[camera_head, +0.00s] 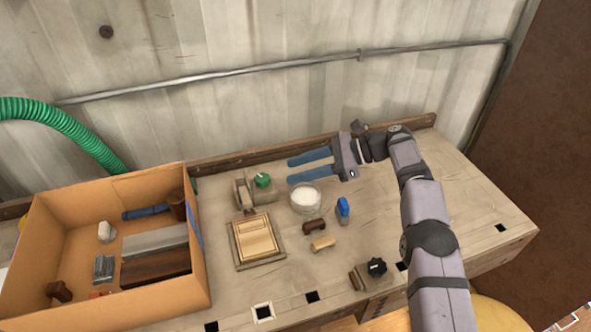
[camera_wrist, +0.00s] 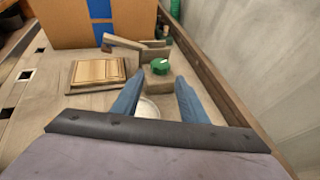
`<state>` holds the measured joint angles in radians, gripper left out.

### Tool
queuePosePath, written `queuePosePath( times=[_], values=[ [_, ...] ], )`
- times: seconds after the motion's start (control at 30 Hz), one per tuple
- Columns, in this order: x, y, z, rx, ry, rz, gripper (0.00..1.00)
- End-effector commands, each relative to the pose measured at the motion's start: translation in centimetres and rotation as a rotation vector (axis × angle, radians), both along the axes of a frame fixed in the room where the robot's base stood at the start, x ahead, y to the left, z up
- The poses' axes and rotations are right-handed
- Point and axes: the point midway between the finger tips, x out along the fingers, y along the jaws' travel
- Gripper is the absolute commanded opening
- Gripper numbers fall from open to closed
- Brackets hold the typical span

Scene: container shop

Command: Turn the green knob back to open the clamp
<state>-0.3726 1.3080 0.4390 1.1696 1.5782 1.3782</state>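The green knob (camera_head: 263,180) sits on top of a block-shaped clamp (camera_head: 244,193) near the back of the bench, just right of the cardboard box. In the wrist view the green knob (camera_wrist: 160,66) is straight ahead, beyond the fingertips, with the clamp body (camera_wrist: 158,80) under it. My gripper (camera_head: 308,166) is open, its two blue fingers spread and pointing left toward the knob, with a gap between them and it. The fingers also show in the wrist view (camera_wrist: 155,90), with nothing held. Whether the clamp grips anything is unclear.
A cardboard box (camera_head: 110,189) with tools stands left. A framed wooden board (camera_head: 235,258) lies before the clamp. A white-filled bowl (camera_head: 305,211), a blue item (camera_head: 343,208), small wooden pieces (camera_head: 322,243) and a black knob (camera_head: 376,267) are nearby. A ledge (camera_head: 285,149) runs behind.

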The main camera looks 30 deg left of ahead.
Motion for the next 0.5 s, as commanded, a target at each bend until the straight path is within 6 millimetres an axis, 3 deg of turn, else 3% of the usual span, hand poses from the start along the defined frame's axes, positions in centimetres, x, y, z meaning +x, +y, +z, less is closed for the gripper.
queuePosePath(
  times=[0.07, 0.13, 0.27, 0.5],
  values=[
    [0.0, 0.0, 0.0, 0.000, 0.000, 0.000, 0.40],
    [0.0, 0.0, 0.0, 0.000, 0.000, 0.000, 0.51],
    [-0.1, 0.3, 1.5, 0.007, -0.016, 0.004, 0.51],
    [-0.5, 0.8, 9.2, 0.043, -0.106, 0.015, 0.51]
  ],
)
